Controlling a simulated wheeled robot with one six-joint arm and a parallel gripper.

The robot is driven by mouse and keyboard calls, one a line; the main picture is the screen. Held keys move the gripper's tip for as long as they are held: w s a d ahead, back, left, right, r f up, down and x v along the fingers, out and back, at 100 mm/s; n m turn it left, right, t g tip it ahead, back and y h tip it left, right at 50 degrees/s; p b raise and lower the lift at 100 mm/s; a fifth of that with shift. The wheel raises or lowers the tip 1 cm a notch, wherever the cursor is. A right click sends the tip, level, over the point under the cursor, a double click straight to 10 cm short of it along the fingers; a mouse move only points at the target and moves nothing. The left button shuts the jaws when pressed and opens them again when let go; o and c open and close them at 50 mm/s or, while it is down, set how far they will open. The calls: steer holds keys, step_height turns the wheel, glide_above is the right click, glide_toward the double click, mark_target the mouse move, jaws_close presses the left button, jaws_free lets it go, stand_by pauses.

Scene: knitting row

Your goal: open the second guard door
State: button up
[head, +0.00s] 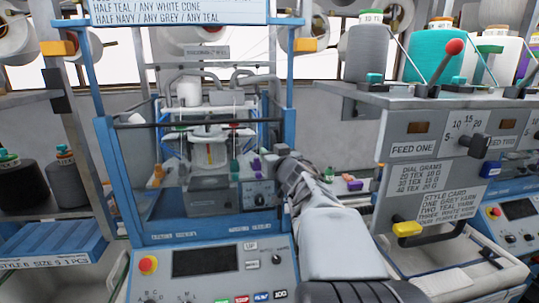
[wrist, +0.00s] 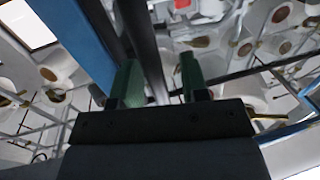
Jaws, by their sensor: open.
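The blue-framed knitting machine (head: 108,170) stands in the middle of the head view. A dark bar (head: 190,123) crosses the front of its opening, and the mechanism shows behind it. I cannot tell whether a clear guard panel is shut there. My gripper (head: 281,152) is at the right post of this frame; my forearm hides part of the machine's right side. In the wrist view my gripper (wrist: 158,82) is open, with its green fingertips apart. A dark bar (wrist: 142,40) runs between or just beyond the fingers; contact is unclear. A blue post (wrist: 82,40) stands to its left.
The grey feed panel (head: 425,150) with a red-knobbed lever and yarn cones stands close on the right. A control panel (head: 205,263) with a red button is below the machine. Dark cones (head: 65,180) and a blue tray (head: 50,245) are at left.

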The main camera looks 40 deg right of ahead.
steer(key=shift+d, duration=0.2)
steer(key=shift+c, duration=0.5)
jaws_close()
